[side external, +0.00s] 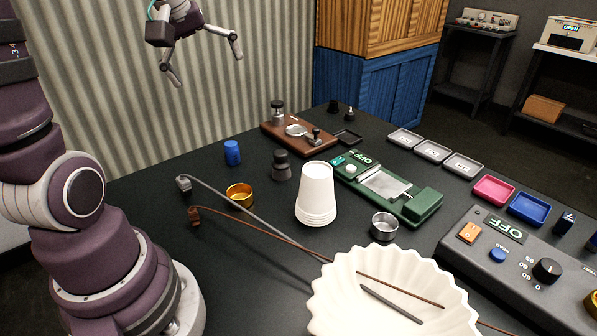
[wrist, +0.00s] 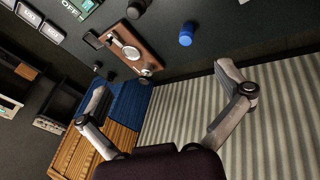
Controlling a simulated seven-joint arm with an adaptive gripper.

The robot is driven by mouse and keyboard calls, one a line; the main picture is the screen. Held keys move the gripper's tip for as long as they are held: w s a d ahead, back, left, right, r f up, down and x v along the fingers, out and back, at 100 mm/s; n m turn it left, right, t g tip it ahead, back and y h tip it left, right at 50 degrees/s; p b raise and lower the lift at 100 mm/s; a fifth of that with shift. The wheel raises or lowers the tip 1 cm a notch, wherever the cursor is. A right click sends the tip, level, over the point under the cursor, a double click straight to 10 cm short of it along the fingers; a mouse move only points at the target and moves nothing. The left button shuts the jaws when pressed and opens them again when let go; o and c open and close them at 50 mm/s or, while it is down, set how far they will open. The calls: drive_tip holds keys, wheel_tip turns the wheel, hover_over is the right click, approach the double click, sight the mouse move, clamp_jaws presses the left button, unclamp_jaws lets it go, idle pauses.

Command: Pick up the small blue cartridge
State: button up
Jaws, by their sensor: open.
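The small blue cartridge (side external: 232,152) stands upright on the black table near its back left edge in the side external view. It also shows near the top of the wrist view (wrist: 186,35), apart from anything else. My gripper (side external: 205,68) is high above the table's back left, in front of the corrugated wall. Its two fingers are spread wide and empty, well above the cartridge. In the wrist view my gripper (wrist: 165,90) frames wall and cabinet between its fingers, with the cartridge beyond them.
A dark knob-like piece (side external: 281,166), brass cup (side external: 240,194) and stacked white cups (side external: 316,193) stand near the cartridge. Two cables cross the table towards a fluted white bowl (side external: 390,298). A brown board (side external: 300,134) and green device (side external: 421,205) lie to the right.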

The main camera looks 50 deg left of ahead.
drive_tip(key=s+d+f+m+t, duration=0.1)
drive_tip(key=s+d+m, duration=0.1)
drive_tip(key=d+m, duration=0.6)
drive_tip(key=d, duration=0.3)
drive_tip(key=shift+h, duration=0.4)
drive_tip(key=s+d+f+m, duration=0.1)
drive_tip(key=m, duration=0.1)
drive_tip(key=s+d+f+m, duration=0.1)
drive_tip(key=s+d+m, duration=0.1)
drive_tip(key=s+d+f+m+h, duration=0.1)
drive_tip(key=d+m, duration=0.1)
drive_tip(key=shift+s, duration=0.2)
drive_tip(key=c, duration=0.6)
